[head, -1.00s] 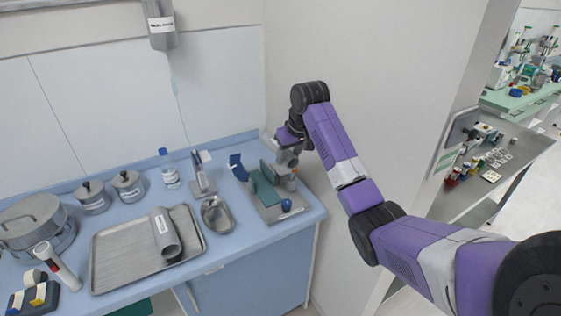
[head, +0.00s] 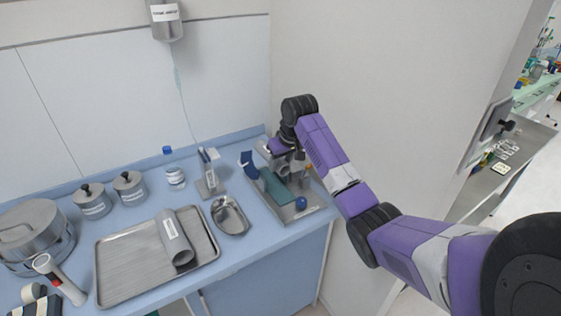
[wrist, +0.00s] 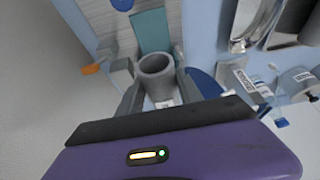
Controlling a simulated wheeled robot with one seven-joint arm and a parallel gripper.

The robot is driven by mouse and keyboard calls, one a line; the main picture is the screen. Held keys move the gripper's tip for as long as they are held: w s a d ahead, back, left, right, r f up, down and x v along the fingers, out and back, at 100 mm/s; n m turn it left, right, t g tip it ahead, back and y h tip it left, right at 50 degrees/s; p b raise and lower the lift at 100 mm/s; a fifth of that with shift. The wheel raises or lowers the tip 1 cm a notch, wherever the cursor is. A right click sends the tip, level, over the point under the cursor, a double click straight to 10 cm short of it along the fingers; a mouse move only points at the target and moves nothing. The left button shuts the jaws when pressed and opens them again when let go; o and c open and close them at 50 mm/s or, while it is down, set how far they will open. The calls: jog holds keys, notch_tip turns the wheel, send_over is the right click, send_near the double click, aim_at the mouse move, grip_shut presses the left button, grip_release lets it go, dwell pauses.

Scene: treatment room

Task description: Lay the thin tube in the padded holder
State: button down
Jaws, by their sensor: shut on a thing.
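A grey thin tube (wrist: 158,82) with a white label is held in my gripper (wrist: 157,88), whose fingers close on it from both sides; its open end faces the wrist camera. The padded holder (head: 284,213) is a metal plate with teal padding and a blue knob, at the right end of the counter. In the head view my gripper (head: 296,160) is at the back right part of the holder, with the tube mostly hidden there. The teal pad (wrist: 152,30) lies just beyond the tube in the wrist view. I cannot tell whether the tube touches the holder.
A metal tray (head: 112,262) with a wider grey tube (head: 172,238) lies left on the counter. A kidney dish (head: 230,216), an instrument stand (head: 210,185) and a bottle (head: 174,175) stand between tray and holder. The wall is close behind and right.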

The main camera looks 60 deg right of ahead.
aim_at(285, 170)
jog(key=shift+f+b, duration=1.75)
jog(key=shift+f, duration=0.1)
jog(key=shift+f+b, duration=0.75)
jog(key=shift+f, duration=1.55)
jog(key=c, duration=0.7)
grip_release()
jog(key=shift+b+v, duration=0.4)
jog(key=shift+v, duration=3.5)
